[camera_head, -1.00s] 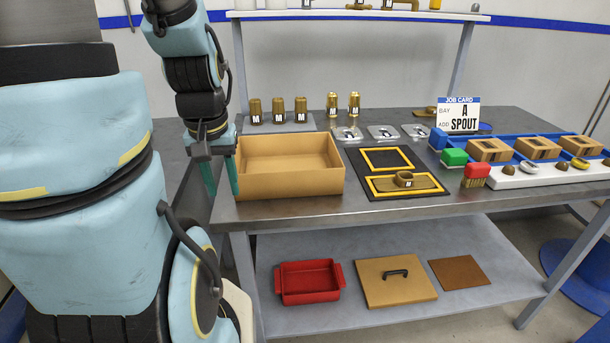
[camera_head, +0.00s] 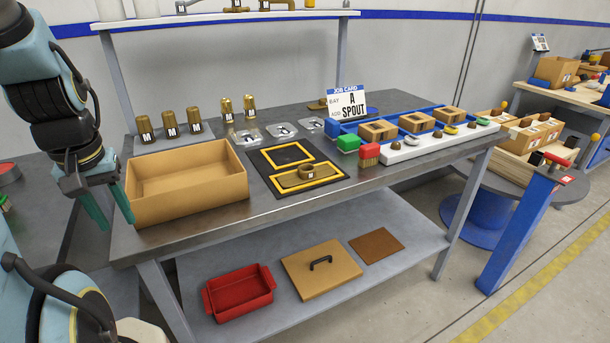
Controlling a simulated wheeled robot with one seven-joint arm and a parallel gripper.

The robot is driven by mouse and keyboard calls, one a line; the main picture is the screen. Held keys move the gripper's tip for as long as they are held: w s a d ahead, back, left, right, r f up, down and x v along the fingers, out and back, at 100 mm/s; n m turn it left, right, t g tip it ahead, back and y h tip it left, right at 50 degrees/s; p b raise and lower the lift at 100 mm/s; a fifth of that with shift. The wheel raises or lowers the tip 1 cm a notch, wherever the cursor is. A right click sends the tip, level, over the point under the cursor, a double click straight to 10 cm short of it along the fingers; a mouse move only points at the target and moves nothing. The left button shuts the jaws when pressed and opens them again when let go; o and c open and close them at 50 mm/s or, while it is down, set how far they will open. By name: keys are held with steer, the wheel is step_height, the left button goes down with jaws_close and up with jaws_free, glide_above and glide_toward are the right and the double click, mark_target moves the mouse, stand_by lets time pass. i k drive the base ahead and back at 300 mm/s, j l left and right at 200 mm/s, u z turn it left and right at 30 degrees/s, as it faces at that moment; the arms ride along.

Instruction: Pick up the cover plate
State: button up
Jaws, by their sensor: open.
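A square tan plate with a black handle (camera_head: 322,270) lies flat on the lower shelf, between the red tray and a thin brown sheet. It is the likeliest cover plate, though no label confirms this. A flat brass-coloured piece with a ring (camera_head: 306,174) lies in the front yellow frame of the black mat (camera_head: 262,166) on the bench. My gripper (camera_head: 120,226) hangs at the left end of the bench beside the tan box, its teal fingers apart and empty. It is well away from both pieces.
An open tan box (camera_head: 190,212) stands at the bench's left front. The red tray (camera_head: 240,294) and brown sheet (camera_head: 376,245) flank the handled plate. Brass cylinders (camera_head: 170,124), a job card (camera_head: 348,105) and blue racks stand behind. A blue post (camera_head: 522,225) stands at right.

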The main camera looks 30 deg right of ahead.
mark_target(306, 173)
steer(key=l+u, duration=0.15)
steer(key=u, duration=0.55)
steer(key=k+l+u, duration=0.5)
steer(key=k+u, duration=0.15)
steer(key=k+l+u, duration=0.1)
steer(key=k+u, duration=0.25)
steer(key=k+l, duration=0.2)
steer(key=k, duration=0.2)
steer(key=k+l+u, duration=0.1)
steer(key=k+l, duration=0.15)
steer(key=k, duration=0.2)
steer(key=k+l, duration=0.2)
steer(key=k, duration=0.2)
steer(key=k+l+u, duration=0.1)
steer(key=k, duration=0.35)
